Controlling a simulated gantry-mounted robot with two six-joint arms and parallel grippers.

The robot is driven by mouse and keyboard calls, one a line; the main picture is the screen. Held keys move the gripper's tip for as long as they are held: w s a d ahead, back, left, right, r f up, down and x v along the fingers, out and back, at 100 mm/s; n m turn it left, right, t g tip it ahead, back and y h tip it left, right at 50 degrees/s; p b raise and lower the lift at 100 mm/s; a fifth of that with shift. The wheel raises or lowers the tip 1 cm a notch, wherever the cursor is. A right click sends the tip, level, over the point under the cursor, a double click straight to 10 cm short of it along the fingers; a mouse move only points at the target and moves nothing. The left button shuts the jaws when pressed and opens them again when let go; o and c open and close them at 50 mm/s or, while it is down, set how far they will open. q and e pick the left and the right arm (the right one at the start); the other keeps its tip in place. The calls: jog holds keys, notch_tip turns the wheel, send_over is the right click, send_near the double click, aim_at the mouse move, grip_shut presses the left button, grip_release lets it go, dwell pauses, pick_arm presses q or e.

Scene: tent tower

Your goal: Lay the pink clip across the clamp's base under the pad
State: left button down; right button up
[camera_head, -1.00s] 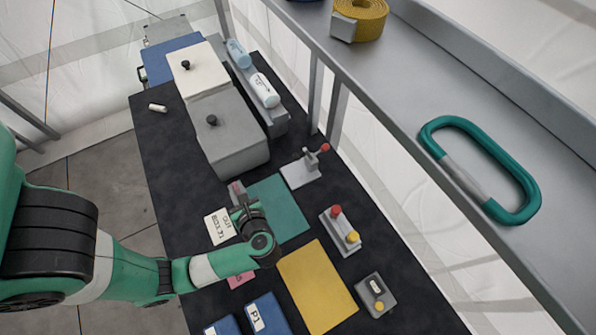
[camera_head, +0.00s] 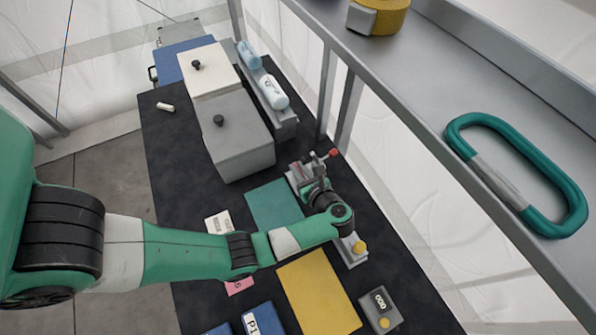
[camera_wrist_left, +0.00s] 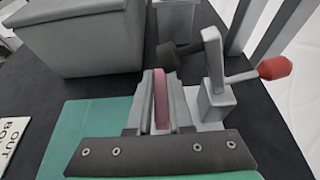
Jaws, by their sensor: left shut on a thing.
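The pink clip (camera_wrist_left: 160,98) is a thin pink bar, upright between the fingers of my left gripper (camera_wrist_left: 160,90) in the left wrist view. That gripper is shut on it. In the head view my left gripper (camera_head: 305,172) is at the clamp (camera_head: 333,154), over its base, and hides much of it. In the wrist view the clamp's grey post (camera_wrist_left: 216,85) stands just right of the fingers, with a red-tipped handle (camera_wrist_left: 274,68). The dark pad (camera_wrist_left: 176,54) shows just beyond the clip. Whether the clip touches the base is hidden. My right gripper is not in view.
A teal mat (camera_head: 272,206) and a yellow mat (camera_head: 318,293) lie on the dark table. A grey lidded box (camera_head: 240,145) stands behind the teal mat. A button box (camera_head: 352,253) is partly behind my arm. A shelf (camera_head: 440,120) overhangs the right.

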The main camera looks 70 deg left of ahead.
pick_arm(q)
jog(key=shift+s+f, duration=0.3)
jog(key=shift+f, duration=0.1)
jog(key=shift+w, duration=0.1)
jog(key=shift+f+b, duration=0.65)
jog(key=shift+b, duration=0.1)
jog(key=c, duration=0.8)
grip_release()
jog(key=shift+r, duration=0.1)
